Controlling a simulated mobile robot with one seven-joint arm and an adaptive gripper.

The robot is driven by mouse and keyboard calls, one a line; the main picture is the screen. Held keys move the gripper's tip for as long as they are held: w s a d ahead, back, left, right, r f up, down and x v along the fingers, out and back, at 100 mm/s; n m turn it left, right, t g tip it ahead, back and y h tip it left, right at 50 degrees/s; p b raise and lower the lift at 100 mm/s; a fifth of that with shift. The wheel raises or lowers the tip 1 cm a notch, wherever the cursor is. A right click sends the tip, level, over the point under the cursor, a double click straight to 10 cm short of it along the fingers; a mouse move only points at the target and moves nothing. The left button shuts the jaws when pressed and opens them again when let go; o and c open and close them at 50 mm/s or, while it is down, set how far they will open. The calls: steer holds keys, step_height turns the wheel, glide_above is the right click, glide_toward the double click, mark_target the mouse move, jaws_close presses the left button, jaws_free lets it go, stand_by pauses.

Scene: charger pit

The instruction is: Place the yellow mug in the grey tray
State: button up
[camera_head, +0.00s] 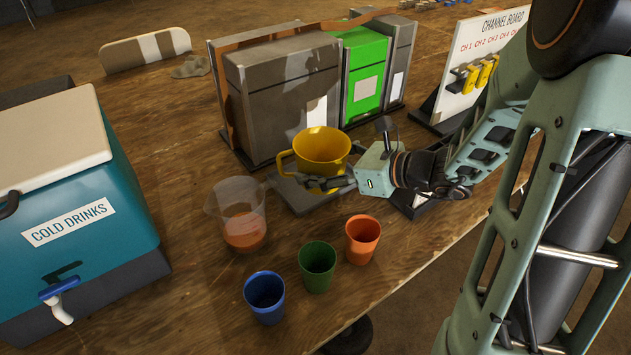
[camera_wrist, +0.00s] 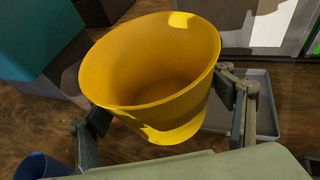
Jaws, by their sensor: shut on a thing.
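The yellow mug (camera_head: 321,150) is upright in the head view, with its handle on the left side. It also fills the middle of the wrist view (camera_wrist: 155,75), its open top toward the camera and empty inside. My gripper (camera_head: 322,182) is shut on the mug, with one finger on each side of its body. The grey tray (camera_head: 303,203) is a small flat tray on the table, below the mug in the head view. Its rim also shows behind and right of the mug in the wrist view (camera_wrist: 268,122). I cannot tell whether the mug's base touches the tray.
A clear jug (camera_head: 240,215) with orange liquid stands left of the tray. Blue (camera_head: 265,297), green (camera_head: 317,267) and orange (camera_head: 362,239) cups stand in front. Grey and green boxes (camera_head: 366,70) are behind. A teal drinks cooler (camera_head: 75,210) is at left, a channel board (camera_head: 477,65) at right.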

steer(key=shift+s+a, duration=0.2)
steer(key=shift+a, duration=0.55)
steer(key=shift+w+a+f, duration=0.1)
steer(key=shift+a, duration=0.15)
steer(key=w+f, duration=0.3)
steer(key=w, duration=0.1)
steer(key=w+f+b, duration=0.1)
steer(key=w+f, duration=0.2)
steer(key=w, duration=0.1)
steer(key=w+f+b, duration=0.1)
steer(key=w+f, duration=0.2)
steer(key=w, duration=0.2)
steer(key=shift+d+f, duration=0.15)
steer(key=shift+d, duration=0.25)
steer(key=shift+w+f, duration=0.25)
steer(key=shift+f, duration=1.45)
steer(key=shift+f+b, duration=0.1)
steer(key=shift+b, duration=0.2)
steer(key=shift+f, duration=0.15)
steer(key=o, duration=1.5)
